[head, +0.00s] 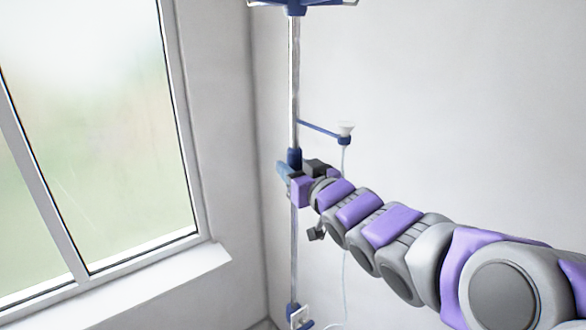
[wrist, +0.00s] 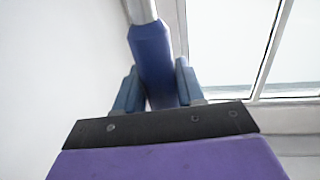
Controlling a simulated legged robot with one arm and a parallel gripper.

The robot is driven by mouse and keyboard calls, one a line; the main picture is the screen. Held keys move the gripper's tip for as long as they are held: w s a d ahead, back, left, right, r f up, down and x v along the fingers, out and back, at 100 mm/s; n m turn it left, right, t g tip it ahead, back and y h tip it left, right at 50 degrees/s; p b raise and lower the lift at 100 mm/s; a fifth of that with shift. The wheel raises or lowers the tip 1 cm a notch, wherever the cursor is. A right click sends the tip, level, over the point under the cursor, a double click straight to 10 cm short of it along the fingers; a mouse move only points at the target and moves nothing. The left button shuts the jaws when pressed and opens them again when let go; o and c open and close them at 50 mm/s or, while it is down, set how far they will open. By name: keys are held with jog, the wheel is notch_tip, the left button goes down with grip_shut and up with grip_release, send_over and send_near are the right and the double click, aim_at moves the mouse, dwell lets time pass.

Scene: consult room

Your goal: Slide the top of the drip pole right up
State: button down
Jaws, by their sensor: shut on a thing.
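The drip pole (head: 294,80) stands upright near the room's corner in the head view. Its blue top (head: 293,8) with side hooks is cut off by the upper picture edge. A blue collar (head: 294,158) sits on the pole at mid height, and it shows large in the wrist view (wrist: 152,58). My gripper (head: 288,176) is at the pole just below the upper part of this collar. In the wrist view its two blue fingers (wrist: 157,90) stand on either side of the collar, shut on it. The collar's lower end is hidden behind the gripper.
A blue side arm with a white cup (head: 346,128) sticks out right of the pole, with a thin tube hanging from it. A window (head: 100,130) and its sill (head: 130,290) are to the left. Plain wall (head: 460,90) lies behind and to the right.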

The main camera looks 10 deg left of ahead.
jog(key=c, duration=0.8)
grip_release()
jog(key=shift+s+d+r, duration=0.1)
jog(key=shift+r, duration=0.35)
jog(key=shift+f, duration=0.15)
jog(key=b+v, duration=0.3)
jog(key=v, duration=1.4)
jog(key=shift+d+f, duration=0.2)
jog(key=shift+f, duration=0.05)
